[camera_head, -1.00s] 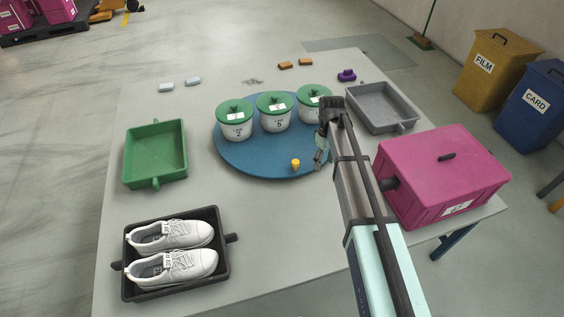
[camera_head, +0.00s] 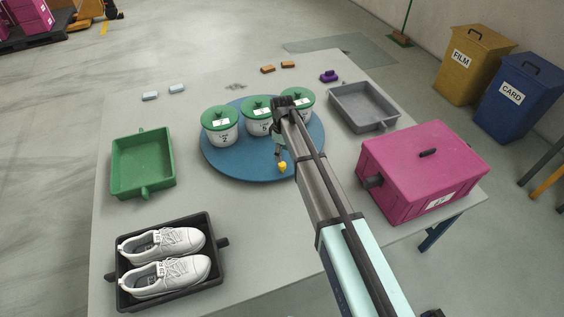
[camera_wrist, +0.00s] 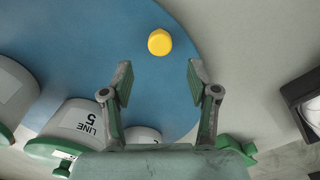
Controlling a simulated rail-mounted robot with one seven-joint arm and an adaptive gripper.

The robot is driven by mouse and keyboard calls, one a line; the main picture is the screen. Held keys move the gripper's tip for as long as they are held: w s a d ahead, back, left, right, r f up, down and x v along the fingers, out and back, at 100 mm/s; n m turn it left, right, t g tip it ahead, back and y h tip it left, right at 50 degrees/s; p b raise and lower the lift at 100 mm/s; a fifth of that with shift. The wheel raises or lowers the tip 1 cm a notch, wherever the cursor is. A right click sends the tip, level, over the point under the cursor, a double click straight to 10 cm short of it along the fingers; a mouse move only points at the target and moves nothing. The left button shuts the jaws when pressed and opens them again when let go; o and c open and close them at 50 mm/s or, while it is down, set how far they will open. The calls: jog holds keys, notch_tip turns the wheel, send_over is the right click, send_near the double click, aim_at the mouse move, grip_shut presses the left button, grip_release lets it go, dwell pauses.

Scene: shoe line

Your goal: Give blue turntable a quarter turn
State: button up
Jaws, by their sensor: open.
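The blue turntable (camera_head: 240,168) lies flat on the table, and its blue surface also fills much of the wrist view (camera_wrist: 90,45). A small yellow knob (camera_head: 282,167) stands near its front right edge. In the wrist view the yellow knob (camera_wrist: 159,42) is just ahead of and between my open fingertips, apart from both. My gripper (camera_wrist: 160,82) is open and empty above the turntable. In the head view my arm partly hides the gripper and the turntable's right side. Several white tubs with green lids (camera_head: 220,124) stand on the turntable's far half.
A green tray (camera_head: 142,165) is left, a dark tray with white shoes (camera_head: 215,262) front left. A grey tray (camera_head: 363,107) and a pink box (camera_head: 420,170) are right. Orange blocks (camera_head: 268,69), a purple block (camera_head: 329,76) and pale blocks (camera_head: 150,96) lie at the back.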

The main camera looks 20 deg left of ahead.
aim_at(282, 164)
notch_tip(282, 164, down, 7)
jog(key=shift+f+p, duration=0.1)
jog(key=shift+p, duration=0.55)
grip_shut()
